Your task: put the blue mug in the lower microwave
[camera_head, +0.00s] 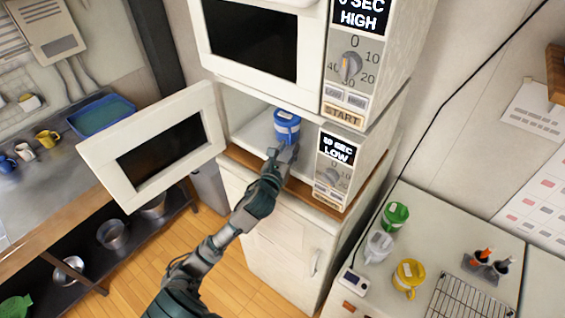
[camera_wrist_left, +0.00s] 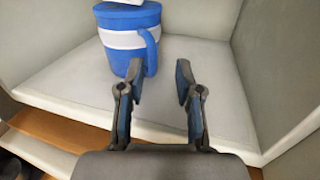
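My left gripper (camera_head: 284,152) is at the microwave opening, just in front of the mug. Whether a finger touches the mug is unclear. The lower microwave's door (camera_head: 108,170) is swung open to the left. My right gripper is out of view.
The upper microwave (camera_head: 312,75) sits above, its door shut. Green (camera_head: 395,215) and yellow (camera_head: 408,275) mugs and a wire rack (camera_head: 470,298) are on the right counter. A sink counter with several cups is at left.

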